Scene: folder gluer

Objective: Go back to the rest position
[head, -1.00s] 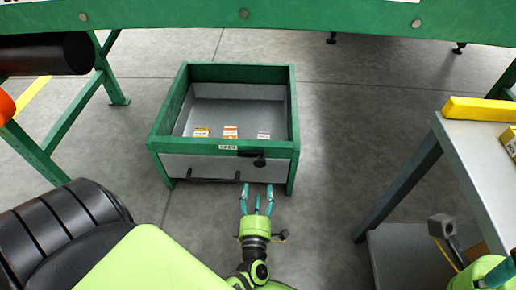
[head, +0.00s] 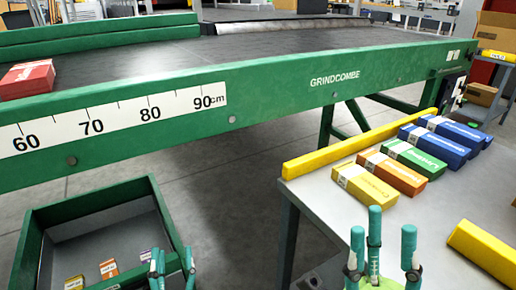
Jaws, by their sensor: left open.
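My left gripper (head: 172,264) shows at the bottom, over the right front part of the green-framed bin (head: 163,222). Its teal fingers are spread and I see nothing between them. My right gripper (head: 383,240) stands at the bottom right, in front of the grey side table (head: 318,205). Its teal fingers point up and are apart, with nothing seen between them. The lower parts of both grippers are cut off by the frame edge.
Several cartons, among them a yellow one (head: 367,186) and a green one (head: 413,158), lie on the table beside a yellow rail (head: 350,146). The green conveyor frame (head: 290,95) crosses the view. A red carton (head: 28,78) lies on its belt. Small cartons lie in the bin.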

